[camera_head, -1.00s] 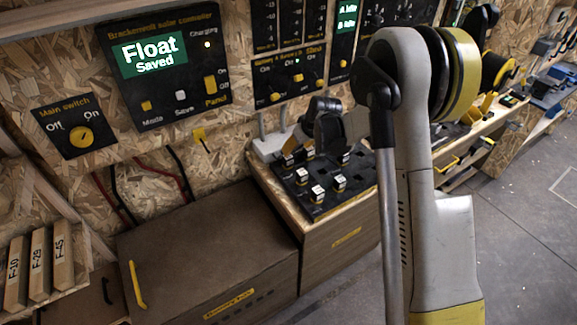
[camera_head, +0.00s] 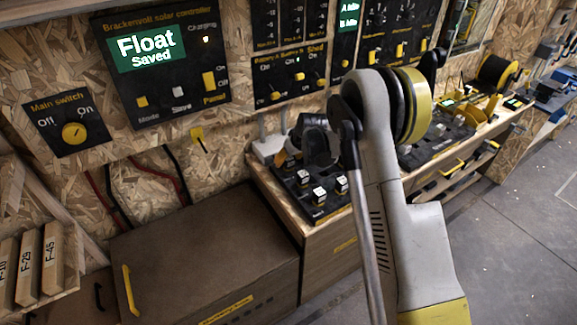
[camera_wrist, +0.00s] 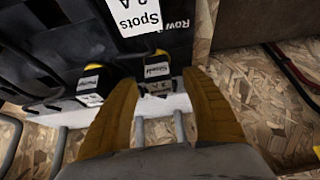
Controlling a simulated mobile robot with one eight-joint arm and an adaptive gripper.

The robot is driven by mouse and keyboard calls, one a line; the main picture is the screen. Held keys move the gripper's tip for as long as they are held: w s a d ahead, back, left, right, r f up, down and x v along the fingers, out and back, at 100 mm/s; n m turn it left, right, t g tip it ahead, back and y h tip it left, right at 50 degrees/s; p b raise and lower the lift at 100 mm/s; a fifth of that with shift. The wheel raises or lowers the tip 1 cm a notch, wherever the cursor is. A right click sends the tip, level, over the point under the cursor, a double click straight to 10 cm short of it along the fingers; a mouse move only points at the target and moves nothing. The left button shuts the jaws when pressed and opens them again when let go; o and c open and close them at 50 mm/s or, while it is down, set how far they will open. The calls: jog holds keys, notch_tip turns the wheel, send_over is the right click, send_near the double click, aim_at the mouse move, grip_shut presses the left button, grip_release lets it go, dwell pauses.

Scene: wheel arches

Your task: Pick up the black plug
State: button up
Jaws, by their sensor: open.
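Several black plugs with pale labels stand on a black panel (camera_head: 318,213) on the bench; one black plug (camera_head: 319,196) shows near its front edge. In the wrist view, one dark plug (camera_wrist: 157,67) with a small label lies beyond and between my fingertips. A second black plug (camera_wrist: 92,84) is left of the left finger. I cannot tell which plug is the task's one. My gripper (camera_wrist: 160,82) is open, its two yellow-brown fingers apart with nothing held. In the head view my gripper (camera_head: 308,150) hangs over the panel's back part, partly hidden.
A white card (camera_wrist: 135,15) marked "Spots 2 A" stands close at the wrist view's top. A white strip (camera_wrist: 170,104) lies beyond the fingers. Wall control panels (camera_head: 165,65) rise behind the bench. A brown box (camera_head: 200,250) stands at its left.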

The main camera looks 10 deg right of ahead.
grip_shut()
jog(key=shift+r, duration=0.15)
